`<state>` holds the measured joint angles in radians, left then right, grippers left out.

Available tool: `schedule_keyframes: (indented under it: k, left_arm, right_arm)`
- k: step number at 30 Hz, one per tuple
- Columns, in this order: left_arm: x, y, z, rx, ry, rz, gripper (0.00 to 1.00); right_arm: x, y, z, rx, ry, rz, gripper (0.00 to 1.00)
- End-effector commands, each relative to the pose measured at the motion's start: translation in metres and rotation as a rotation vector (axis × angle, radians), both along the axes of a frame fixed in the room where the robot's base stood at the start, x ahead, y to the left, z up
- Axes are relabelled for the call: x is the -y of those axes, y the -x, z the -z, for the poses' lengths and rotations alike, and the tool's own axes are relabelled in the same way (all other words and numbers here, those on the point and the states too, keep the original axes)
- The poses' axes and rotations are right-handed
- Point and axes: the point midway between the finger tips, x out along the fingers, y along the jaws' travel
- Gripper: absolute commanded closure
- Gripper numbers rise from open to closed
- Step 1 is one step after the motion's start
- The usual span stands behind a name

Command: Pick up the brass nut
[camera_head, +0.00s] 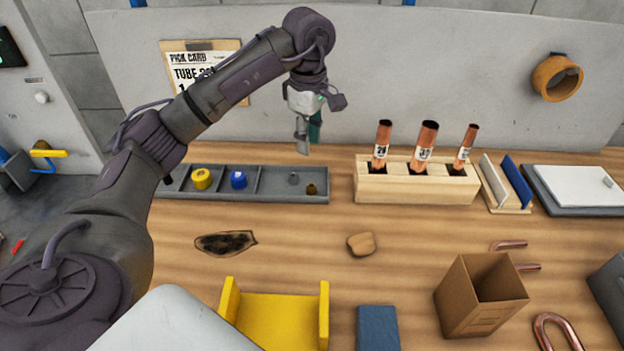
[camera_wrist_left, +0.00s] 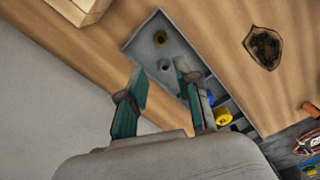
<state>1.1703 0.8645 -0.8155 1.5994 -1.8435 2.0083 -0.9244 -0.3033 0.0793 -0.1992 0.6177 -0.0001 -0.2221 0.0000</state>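The brass nut (camera_head: 311,188) is small and dark brass-coloured. It sits in the rightmost compartment of the grey divided tray (camera_head: 275,198), close to a grey nut (camera_head: 293,178). In the left wrist view the brass nut (camera_wrist_left: 160,38) lies beyond the fingertips, farther off than the grey nut (camera_wrist_left: 164,64). My left gripper (camera_head: 309,140) hangs above and behind the tray's right end, apart from the nut. In the left wrist view my left gripper (camera_wrist_left: 162,82) has its two teal fingers spread with nothing between them. My right gripper is not in view.
The tray also holds a yellow roll (camera_head: 201,179) and a blue roll (camera_head: 238,179). A wooden block (camera_head: 400,188) with copper tubes stands right of the tray. A wall panel (camera_head: 400,70) rises behind.

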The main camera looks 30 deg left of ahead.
Motion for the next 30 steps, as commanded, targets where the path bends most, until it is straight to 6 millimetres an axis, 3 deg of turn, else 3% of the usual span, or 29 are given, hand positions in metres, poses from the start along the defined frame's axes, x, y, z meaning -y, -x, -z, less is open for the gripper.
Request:
schedule_keyframes:
  k: [1, 9, 17, 24, 30]
  left_arm:
    - [0.001, 0.001, 0.015, -0.007, 0.001, 0.001, 0.68]
    - [0.001, 0.001, 0.059, -0.004, 0.003, -0.001, 0.68]
    - [0.002, 0.002, 0.078, -0.005, 0.003, -0.001, 0.68]
    - [0.003, 0.002, 0.114, -0.004, 0.004, -0.001, 0.68]
    - [0.003, 0.002, 0.123, -0.001, 0.003, -0.002, 0.68]
  right_arm:
    - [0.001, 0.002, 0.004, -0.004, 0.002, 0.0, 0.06]
    - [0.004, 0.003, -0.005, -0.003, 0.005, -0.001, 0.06]
    - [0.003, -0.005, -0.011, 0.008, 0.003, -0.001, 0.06]
    - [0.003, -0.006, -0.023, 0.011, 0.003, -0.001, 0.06]
    - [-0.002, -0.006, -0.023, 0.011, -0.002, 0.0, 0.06]
